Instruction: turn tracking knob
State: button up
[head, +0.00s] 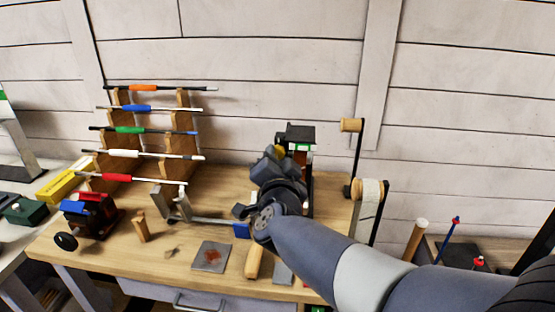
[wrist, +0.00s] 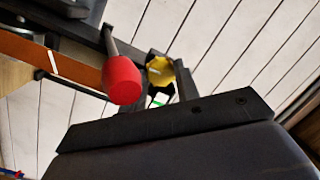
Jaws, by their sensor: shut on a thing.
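A yellow knob (wrist: 160,71) shows in the wrist view, with dark fingertip-like parts close around it. A pale line crosses its face. My gripper (head: 277,157) reaches to the dark belt machine (head: 296,132) at the back of the bench and is shut on the yellow knob. In the head view a small bit of yellow (head: 279,151) shows by the fingers. My wrist and arm hide most of the machine there. In the wrist view a red knob (wrist: 122,80) on a metal rod is left of the yellow one, near an orange-brown belt (wrist: 75,66).
A wooden rack (head: 182,118) of several clubs with coloured grips stands at the back left. A vise with red parts (head: 92,205) sits at the left end. A tape roll (head: 371,190) on a post is right of the machine. A stained plate (head: 211,256) lies at the front.

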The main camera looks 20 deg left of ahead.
jog(key=c, duration=0.3)
jog(key=shift+c, duration=0.2)
jog(key=shift+r+n+p, duration=0.15)
jog(key=shift+n+p, duration=0.15)
jog(key=shift+p, duration=0.25)
jog(key=n+p, duration=0.1)
jog(key=p, duration=0.2)
jog(key=shift+r+n, duration=0.2)
jog(key=shift+n, duration=0.1)
jog(key=n+p, duration=0.2)
jog(key=p, duration=0.2)
jog(key=shift+n+g+h, duration=0.3)
jog(key=shift+n, duration=0.1)
jog(key=shift+f+n+p, duration=0.15)
jog(key=shift+n+p, duration=0.75)
jog(key=shift+p, duration=0.25)
jog(key=o, duration=1)
jog(key=shift+h, duration=0.3)
